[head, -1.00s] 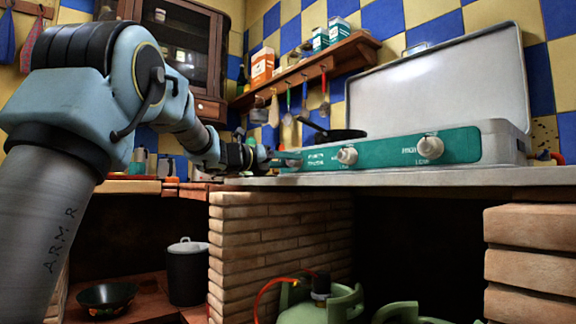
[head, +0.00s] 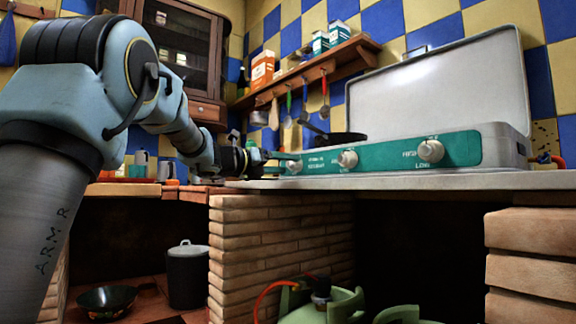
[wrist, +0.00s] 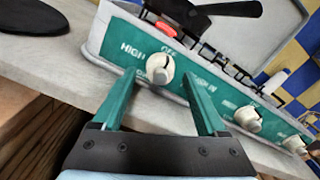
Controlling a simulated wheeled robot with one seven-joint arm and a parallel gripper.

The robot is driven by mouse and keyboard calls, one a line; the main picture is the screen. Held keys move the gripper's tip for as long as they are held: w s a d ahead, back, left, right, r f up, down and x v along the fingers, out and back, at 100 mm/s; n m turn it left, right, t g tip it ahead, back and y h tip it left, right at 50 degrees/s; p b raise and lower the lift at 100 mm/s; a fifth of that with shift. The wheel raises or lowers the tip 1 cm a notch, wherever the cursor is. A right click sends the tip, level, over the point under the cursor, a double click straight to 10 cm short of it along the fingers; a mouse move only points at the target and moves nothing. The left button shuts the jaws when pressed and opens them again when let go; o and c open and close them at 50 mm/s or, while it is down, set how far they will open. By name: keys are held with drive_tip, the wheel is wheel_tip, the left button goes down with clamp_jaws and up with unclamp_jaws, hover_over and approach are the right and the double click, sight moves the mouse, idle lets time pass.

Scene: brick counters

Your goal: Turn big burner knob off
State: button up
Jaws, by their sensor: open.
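A green-fronted stove (head: 385,150) with an open grey lid stands on the counter. Its front bears a left knob (head: 293,166), a middle knob (head: 348,158) and a right knob (head: 431,151), all pale. I cannot tell which one is the big burner's. My gripper (head: 283,156) is at the stove's left end, by the left knob. In the wrist view, my gripper (wrist: 160,76) has its two green fingers apart, with the left knob (wrist: 160,68) between and just beyond their tips. "HIGH" and "OFF" labels show around it. Contact is unclear.
A dark pan (head: 340,138) sits on the stove. The grey counter (head: 400,183) runs under the stove, above a brick pillar (head: 280,245). Green gas bottles (head: 325,305) stand below. Utensils hang from a wall shelf (head: 310,70) behind.

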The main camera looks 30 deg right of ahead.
drive_tip(key=s+a+p, duration=0.1)
drive_tip(key=a, duration=0.8)
drive_tip(key=shift+s, duration=0.35)
